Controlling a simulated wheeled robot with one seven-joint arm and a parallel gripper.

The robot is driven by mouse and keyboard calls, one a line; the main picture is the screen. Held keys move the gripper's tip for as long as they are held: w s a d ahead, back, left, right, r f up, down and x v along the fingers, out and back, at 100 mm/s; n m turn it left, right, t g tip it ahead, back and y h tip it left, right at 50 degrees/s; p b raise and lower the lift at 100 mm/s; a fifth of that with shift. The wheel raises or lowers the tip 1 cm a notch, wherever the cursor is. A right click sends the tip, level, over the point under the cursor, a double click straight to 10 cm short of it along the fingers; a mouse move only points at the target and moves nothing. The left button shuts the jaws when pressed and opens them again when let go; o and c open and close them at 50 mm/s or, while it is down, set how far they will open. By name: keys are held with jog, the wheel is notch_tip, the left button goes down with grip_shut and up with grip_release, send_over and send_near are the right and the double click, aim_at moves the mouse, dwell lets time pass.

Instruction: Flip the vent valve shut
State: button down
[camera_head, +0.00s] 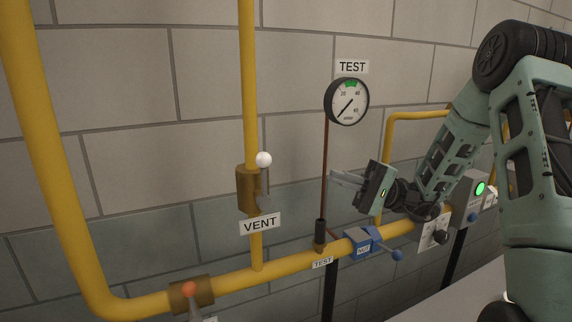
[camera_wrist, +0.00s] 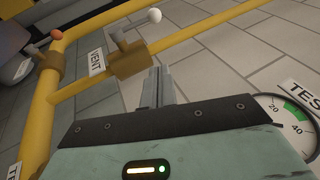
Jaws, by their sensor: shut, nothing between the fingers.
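The vent valve has a brass body (camera_head: 247,190) on the vertical yellow pipe, above the white VENT label (camera_head: 260,223). Its lever ends in a white ball (camera_head: 264,159) and points up, in line with the pipe. In the wrist view the brass body (camera_wrist: 130,62) and white ball (camera_wrist: 154,15) lie just beyond my fingertips. My gripper (camera_head: 333,178) is to the right of the valve, its fingers pointing left toward it. The fingers (camera_wrist: 161,72) are together and empty, apart from the lever.
A round TEST gauge (camera_head: 347,101) hangs on the wall above my gripper. A blue valve (camera_head: 364,243) sits on the lower pipe. An orange-knobbed valve (camera_head: 190,291) is at lower left. Wall between vent valve and my gripper is clear except a thin brown tube (camera_head: 325,165).

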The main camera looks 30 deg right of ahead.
aim_at(264, 182)
jog(key=s+a+p+x, duration=0.1)
jog(key=s+p+x, duration=0.1)
jog(key=p+x, duration=0.5)
jog(key=x, duration=0.5)
jog(key=shift+s+a+r, duration=0.2)
jog(key=shift+a, duration=0.2)
